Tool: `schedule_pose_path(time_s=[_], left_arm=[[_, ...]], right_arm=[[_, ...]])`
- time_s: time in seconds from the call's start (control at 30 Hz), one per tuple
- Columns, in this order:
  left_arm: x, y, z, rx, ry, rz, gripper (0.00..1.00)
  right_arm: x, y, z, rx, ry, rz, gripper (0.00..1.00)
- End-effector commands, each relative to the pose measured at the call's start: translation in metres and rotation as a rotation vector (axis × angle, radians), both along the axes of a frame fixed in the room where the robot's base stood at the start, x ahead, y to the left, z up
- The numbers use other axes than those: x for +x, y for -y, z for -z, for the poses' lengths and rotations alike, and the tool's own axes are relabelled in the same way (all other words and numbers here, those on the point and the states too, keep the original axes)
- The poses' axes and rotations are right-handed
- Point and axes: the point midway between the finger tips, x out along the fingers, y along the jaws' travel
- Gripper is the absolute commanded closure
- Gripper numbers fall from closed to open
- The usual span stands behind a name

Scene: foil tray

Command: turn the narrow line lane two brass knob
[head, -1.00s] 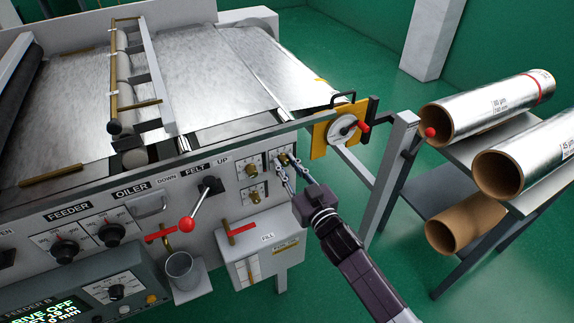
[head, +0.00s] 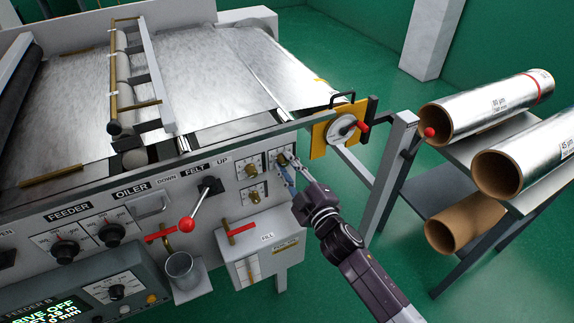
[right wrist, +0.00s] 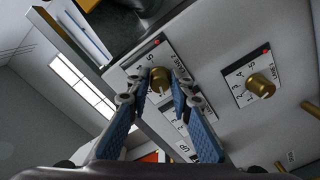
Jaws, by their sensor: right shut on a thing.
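Small white scale plates with brass knobs sit at the right end of the machine's front panel. My right gripper (head: 285,166) is shut on the upper right brass knob (head: 282,158). In the right wrist view this knob (right wrist: 160,82) stands between the two blue-padded fingers, with its numbered plate behind it. In the head view the upper left knob (head: 251,170) and lower knob (head: 254,197) are also free. My left gripper is not in view.
A red-knobbed lever (head: 187,224) and a metal cup (head: 181,268) are left of the knobs. A yellow bracket with a handwheel (head: 342,130) stands to the right. Foil rolls (head: 485,108) lie on a rack at far right.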

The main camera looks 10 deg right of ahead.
Motion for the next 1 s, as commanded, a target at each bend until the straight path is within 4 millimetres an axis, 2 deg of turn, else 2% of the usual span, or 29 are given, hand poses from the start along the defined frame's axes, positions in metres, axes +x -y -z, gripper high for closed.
schedule_pose_path(time_s=[0.5, 1.0], left_arm=[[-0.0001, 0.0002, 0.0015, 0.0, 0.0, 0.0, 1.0], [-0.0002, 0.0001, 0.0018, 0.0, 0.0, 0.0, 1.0]], right_arm=[[0.0001, -0.0001, -0.0007, -0.381, 0.124, -0.001, 1.0], [0.0, 0.0002, -0.0005, -0.494, 0.16, 0.0, 1.0]])
